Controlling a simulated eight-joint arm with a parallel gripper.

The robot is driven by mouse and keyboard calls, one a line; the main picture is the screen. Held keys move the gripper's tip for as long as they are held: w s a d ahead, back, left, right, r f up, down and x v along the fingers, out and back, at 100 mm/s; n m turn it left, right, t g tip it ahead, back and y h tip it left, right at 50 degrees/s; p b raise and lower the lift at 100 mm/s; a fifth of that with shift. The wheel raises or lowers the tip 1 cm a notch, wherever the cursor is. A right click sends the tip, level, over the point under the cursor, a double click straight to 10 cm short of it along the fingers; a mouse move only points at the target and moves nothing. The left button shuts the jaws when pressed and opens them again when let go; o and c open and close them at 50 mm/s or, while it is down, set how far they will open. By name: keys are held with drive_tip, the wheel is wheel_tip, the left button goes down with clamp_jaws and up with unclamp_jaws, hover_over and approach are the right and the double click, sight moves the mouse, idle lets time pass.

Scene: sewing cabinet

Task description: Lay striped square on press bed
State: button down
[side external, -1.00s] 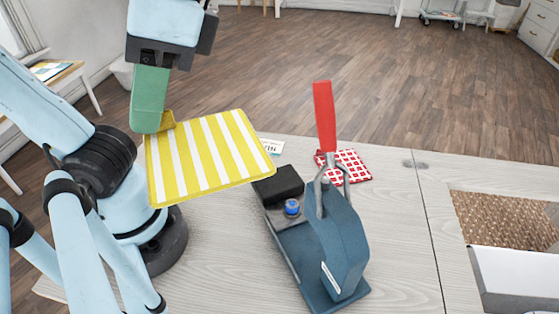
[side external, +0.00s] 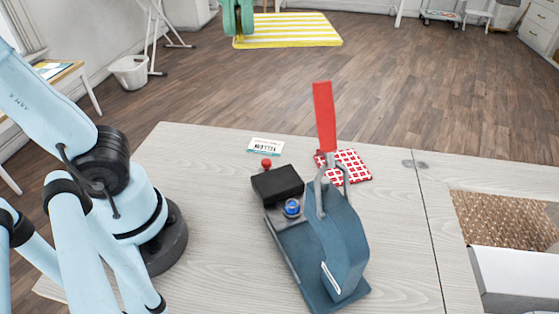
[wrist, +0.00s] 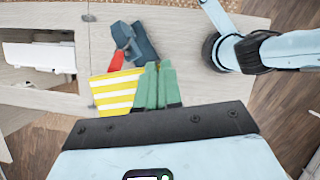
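The yellow-and-white striped square (side external: 288,30) hangs in the air at the top of the side view, held flat by one edge. It also shows in the wrist view (wrist: 115,92). My green gripper (side external: 238,22) is shut on its edge; in the wrist view the fingers (wrist: 157,75) are close together beside it. The blue press (side external: 338,240) stands on the table with its red handle (side external: 324,115) upright. Its base carries a black block (side external: 278,184) and a blue round part (side external: 292,207). The square is apart from the press.
A red-and-white checked square (side external: 350,165) lies behind the press. A small printed card (side external: 266,146) and a red-topped knob (side external: 266,163) are near the black block. A white bin (side external: 505,280) and a brown-lined opening (side external: 505,217) are at the right.

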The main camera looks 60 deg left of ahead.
sight(268, 34)
drive_tip(key=w+n, duration=0.1)
drive_tip(key=n, duration=0.1)
drive_tip(key=w+a+n+t, duration=0.1)
drive_tip(key=w+n, duration=0.1)
drive_tip(key=shift+w+a+t+h, duration=0.1)
drive_tip(key=shift+w+t+h, duration=0.05)
drive_tip(key=shift+t+h, duration=0.15)
drive_tip(key=shift+f, duration=15.05)
drive_tip(key=shift+f, duration=0.4)
drive_tip(key=c, duration=1.2)
unclamp_jaws()
drive_tip(key=shift+v, duration=6)
